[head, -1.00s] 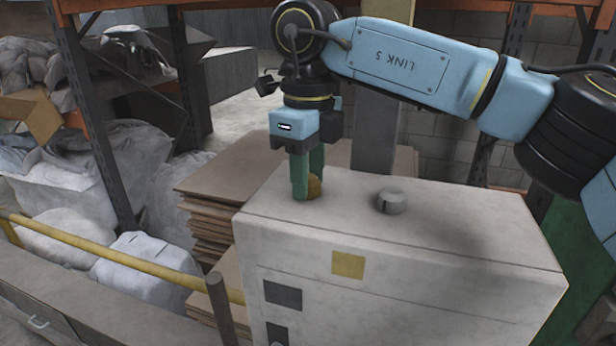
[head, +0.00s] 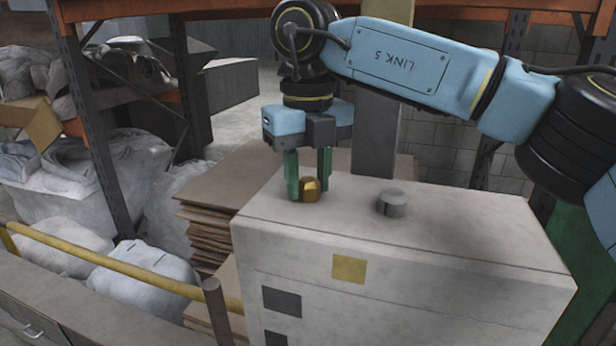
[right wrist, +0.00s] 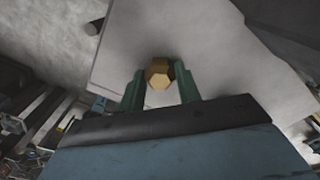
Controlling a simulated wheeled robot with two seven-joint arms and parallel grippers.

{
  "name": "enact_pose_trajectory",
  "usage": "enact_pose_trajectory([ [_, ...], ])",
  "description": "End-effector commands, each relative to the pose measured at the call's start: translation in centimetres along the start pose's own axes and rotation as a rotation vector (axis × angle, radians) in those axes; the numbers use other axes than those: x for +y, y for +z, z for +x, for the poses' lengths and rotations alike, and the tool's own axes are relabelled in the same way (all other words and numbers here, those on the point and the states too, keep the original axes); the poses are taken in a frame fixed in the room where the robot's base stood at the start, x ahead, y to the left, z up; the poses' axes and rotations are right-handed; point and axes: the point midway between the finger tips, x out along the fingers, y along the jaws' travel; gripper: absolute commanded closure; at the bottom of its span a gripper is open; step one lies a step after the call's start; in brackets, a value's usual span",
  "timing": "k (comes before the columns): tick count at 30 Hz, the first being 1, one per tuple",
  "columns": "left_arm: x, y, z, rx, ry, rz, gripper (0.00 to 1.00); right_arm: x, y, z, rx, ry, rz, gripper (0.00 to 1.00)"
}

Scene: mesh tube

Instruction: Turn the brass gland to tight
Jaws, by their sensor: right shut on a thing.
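The brass gland (head: 310,189), a small hexagonal fitting, stands on the top of a pale grey cabinet (head: 410,240), near its left back part. My right gripper (head: 308,184) points down from above with its two green fingers on either side of the gland, shut on it. In the right wrist view the gland (right wrist: 160,74) shows its hexagonal face between the two green fingertips (right wrist: 159,88). My left gripper is not in view.
A grey post (head: 376,135) rises behind the cabinet. Stacked cardboard sheets (head: 205,215) and a yellow rail (head: 120,266) lie to the left.

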Motion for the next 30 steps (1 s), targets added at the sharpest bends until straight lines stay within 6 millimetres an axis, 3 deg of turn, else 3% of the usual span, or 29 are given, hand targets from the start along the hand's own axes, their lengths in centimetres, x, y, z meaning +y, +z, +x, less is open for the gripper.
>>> enact_pose_trajectory([
  [12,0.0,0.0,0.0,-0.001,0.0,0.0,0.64,-0.1,0.1,-0.2,-0.005,0.0,0.011,0.89],
  [13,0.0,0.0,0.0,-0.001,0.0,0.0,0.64,-0.1,0.1,-0.2,-0.005,0.0,0.011,0.64],
  [17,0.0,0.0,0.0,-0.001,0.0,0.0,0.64,-0.1,0.0,-0.2,-0.004,0.0,0.009,0.47],
  [26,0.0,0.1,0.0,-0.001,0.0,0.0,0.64,0.0,0.0,-0.1,-0.002,0.0,0.007,0.45],
  [30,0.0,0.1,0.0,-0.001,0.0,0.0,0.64,0.0,0.0,-1.2,-0.003,-0.001,0.007,0.45],
])
